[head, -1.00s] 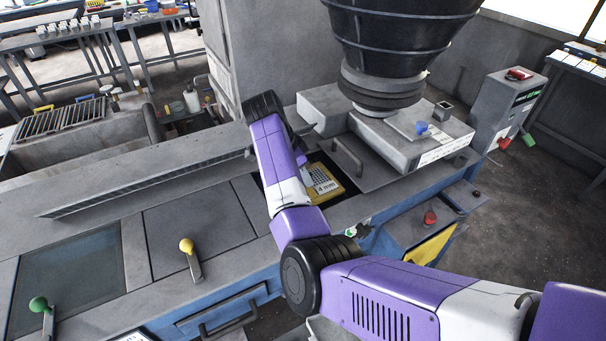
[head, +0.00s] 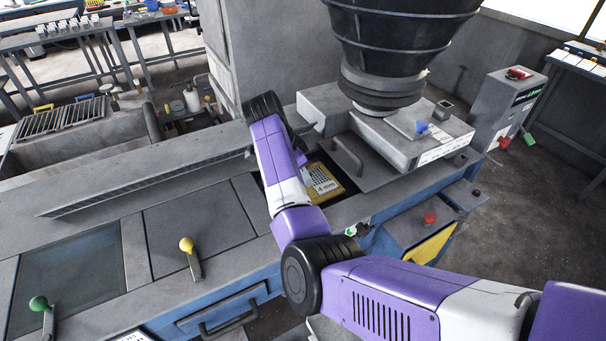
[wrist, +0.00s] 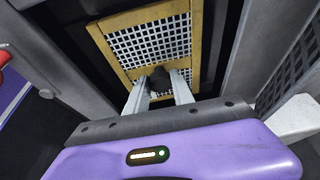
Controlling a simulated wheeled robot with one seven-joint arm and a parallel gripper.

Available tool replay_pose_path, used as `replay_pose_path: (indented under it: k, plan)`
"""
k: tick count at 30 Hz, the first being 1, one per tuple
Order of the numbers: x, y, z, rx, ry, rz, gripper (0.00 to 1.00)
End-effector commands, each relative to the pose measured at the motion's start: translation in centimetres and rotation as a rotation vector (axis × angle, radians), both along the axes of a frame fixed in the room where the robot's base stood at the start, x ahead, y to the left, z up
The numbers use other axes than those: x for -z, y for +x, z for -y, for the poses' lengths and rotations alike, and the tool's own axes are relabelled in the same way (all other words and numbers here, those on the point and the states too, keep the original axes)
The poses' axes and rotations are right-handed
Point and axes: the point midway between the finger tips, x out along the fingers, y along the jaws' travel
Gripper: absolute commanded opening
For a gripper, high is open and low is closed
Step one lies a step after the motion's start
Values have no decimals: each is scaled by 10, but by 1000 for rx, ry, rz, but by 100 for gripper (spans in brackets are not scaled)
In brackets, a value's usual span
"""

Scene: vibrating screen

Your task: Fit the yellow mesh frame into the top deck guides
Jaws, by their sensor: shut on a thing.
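The yellow mesh frame (head: 325,184) lies in the dark opening of the top deck, beside my purple and white arm; a "4 mm" label shows on it. In the wrist view the frame (wrist: 109,46) has a yellow border around white perforated mesh and sits within the dark opening. My gripper (wrist: 160,84) is shut on a dark grip part at the frame's near edge. In the head view my arm hides the gripper and part of the frame. I cannot tell whether the frame's edges sit in the guides.
A grey cover with a bar handle (head: 347,157) is right of the opening, under the black hopper (head: 395,40). Yellow-knobbed (head: 187,245) and green-knobbed (head: 39,304) levers stand on the deck to the left. A control box with a red button (head: 430,217) is at the right.

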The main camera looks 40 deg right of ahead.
Motion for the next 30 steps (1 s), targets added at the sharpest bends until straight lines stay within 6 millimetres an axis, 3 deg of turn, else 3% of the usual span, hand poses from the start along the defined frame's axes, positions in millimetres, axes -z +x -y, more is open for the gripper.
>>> replay_pose_path:
  k: [30]
  plan:
    - [23,0,0,0,0,0,0]
